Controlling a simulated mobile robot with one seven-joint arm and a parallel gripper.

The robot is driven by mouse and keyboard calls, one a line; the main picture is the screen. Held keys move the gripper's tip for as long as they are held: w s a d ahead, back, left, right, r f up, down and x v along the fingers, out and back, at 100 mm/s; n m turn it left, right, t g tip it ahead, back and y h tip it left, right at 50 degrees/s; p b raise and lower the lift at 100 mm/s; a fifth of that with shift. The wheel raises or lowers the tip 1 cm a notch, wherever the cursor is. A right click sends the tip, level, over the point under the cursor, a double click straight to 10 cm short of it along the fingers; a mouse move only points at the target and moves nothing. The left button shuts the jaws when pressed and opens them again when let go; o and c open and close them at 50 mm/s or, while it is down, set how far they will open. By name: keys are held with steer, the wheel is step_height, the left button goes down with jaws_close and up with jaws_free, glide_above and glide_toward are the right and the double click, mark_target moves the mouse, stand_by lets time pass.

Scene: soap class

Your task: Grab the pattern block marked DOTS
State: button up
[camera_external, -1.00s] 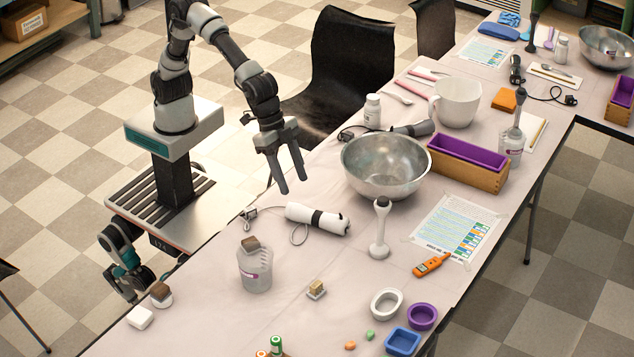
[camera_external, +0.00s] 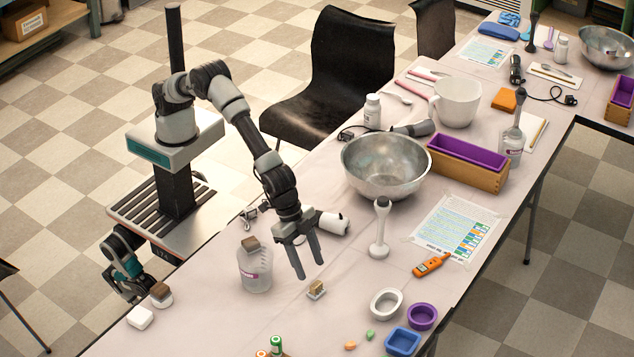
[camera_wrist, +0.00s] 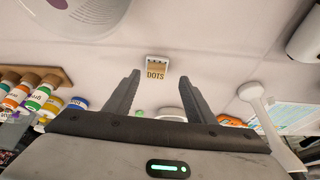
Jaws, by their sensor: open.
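The pattern block marked DOTS (camera_external: 316,290) is a small tan block lying on the table. In the wrist view the DOTS block (camera_wrist: 156,66) shows its dark lettering, ahead of and between my fingertips. My gripper (camera_external: 309,270) is open and empty, above the table just behind the block and apart from it. In the wrist view my gripper (camera_wrist: 160,80) shows both fingers spread, with nothing between them.
A clear bottle with a brown block on top (camera_external: 255,268) stands left of my gripper. A white stick blender (camera_external: 380,232) stands upright to the right. A white roll (camera_external: 333,223) lies behind my gripper. Small moulds (camera_external: 386,304) sit at the front right. Table around the block is clear.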

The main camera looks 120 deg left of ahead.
mark_target(316, 288)
steer(key=x, duration=0.3)
steer(key=b+x, duration=0.1)
steer(key=x, duration=0.1)
steer(key=shift+d+f, duration=0.35)
steer(key=c, duration=0.9)
